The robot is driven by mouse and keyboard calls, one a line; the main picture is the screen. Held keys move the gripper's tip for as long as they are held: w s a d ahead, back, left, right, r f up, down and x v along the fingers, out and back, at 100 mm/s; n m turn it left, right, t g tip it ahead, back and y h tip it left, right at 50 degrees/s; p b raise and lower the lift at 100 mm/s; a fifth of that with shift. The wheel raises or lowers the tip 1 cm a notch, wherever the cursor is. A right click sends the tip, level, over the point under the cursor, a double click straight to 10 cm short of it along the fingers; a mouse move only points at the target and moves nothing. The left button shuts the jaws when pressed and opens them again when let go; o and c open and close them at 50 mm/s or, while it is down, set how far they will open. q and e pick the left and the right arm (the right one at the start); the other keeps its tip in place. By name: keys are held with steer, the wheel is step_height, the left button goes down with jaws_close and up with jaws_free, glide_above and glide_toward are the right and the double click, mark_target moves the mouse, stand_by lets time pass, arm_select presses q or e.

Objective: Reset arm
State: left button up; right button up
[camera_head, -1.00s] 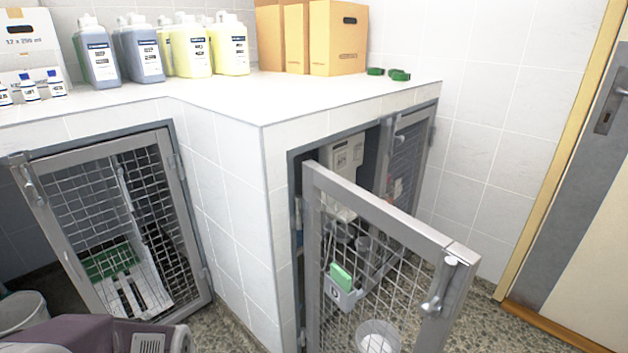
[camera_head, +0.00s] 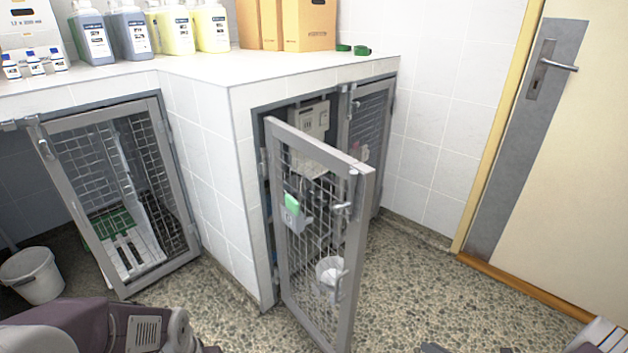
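The task names no object apart from my arm. Of my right gripper (camera_head: 468,349), only small dark parts show at the bottom edge, right of the middle. The rest of it is cut off by the frame, and I cannot tell whether it is open or shut. At the bottom left, purple and grey links of my own arm show. My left gripper is not in view.
A mesh kennel door (camera_head: 362,230) stands swung out into the room, with a green-topped holder (camera_head: 292,203) on it. Another mesh door (camera_head: 178,200) stands at the left. A white bucket (camera_head: 35,277) is at far left. Speckled floor (camera_head: 415,275) is clear toward the room door (camera_head: 570,170).

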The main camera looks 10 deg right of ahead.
steer(key=w+a+r+n+g+y, duration=0.2)
steer(key=w+a+r+n+g, duration=0.1)
steer(key=a+r+n, duration=0.4)
steer(key=w+a+r+n+g+y, duration=0.3)
steer(key=a+r+n, duration=0.1)
steer(key=a, duration=0.5)
steer(key=s+a+r+n+g+h, duration=0.35)
steer(key=s+a+n+g, duration=0.35)
steer(key=s+a+n, duration=0.35)
steer(key=s+d+f+n+t+h, duration=0.2)
steer(key=d+n+h, duration=0.6)
steer(key=n, duration=0.8)
step_height(320, 180, up, 38)
steer(key=p, duration=3.8)
steer(key=shift+w+a+r+p, duration=0.2)
steer(key=shift+a+r+p, duration=0.1)
steer(key=shift+p, duration=0.1)
